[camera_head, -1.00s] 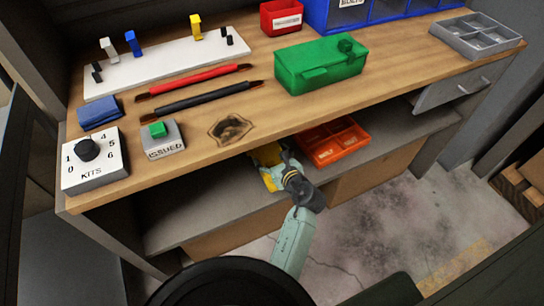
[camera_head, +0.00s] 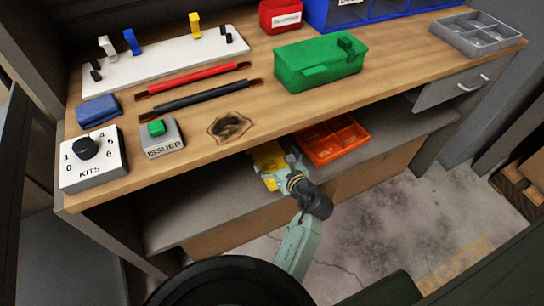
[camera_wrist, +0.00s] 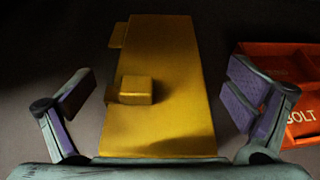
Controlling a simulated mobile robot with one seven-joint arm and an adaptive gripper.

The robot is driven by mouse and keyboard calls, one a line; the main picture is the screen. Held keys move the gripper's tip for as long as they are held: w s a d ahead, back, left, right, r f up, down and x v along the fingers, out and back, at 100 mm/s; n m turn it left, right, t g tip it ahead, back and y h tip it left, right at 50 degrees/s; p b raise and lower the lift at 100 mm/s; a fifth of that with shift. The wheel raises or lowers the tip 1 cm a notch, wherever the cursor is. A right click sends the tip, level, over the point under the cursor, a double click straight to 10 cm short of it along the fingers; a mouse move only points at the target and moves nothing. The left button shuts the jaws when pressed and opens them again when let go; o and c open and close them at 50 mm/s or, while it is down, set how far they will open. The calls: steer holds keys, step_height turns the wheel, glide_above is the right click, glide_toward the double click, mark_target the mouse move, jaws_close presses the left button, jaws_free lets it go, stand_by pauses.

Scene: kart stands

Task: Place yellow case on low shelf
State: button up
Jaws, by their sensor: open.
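The yellow case (camera_head: 268,158) rests on the low shelf (camera_head: 215,208), under the front edge of the workbench top. In the wrist view the yellow case (camera_wrist: 160,90) lies flat, with a small raised block on its face. My gripper (camera_head: 280,170) is at the near end of the case. In the wrist view my gripper (camera_wrist: 165,103) has its two fingers spread wide, one on each side of the case, with a gap on both sides. The case's back part is hidden by the bench top in the head view.
An orange BOLT tray (camera_head: 332,141) sits on the low shelf just right of the case. The bench top (camera_head: 300,110) overhangs the shelf and carries a green box (camera_head: 320,65) and an ISSUED button block (camera_head: 162,140). The shelf left of the case is clear.

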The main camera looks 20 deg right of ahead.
steer(key=b+v, duration=0.1)
steer(key=v, duration=0.7)
steer(key=shift+s, duration=0.35)
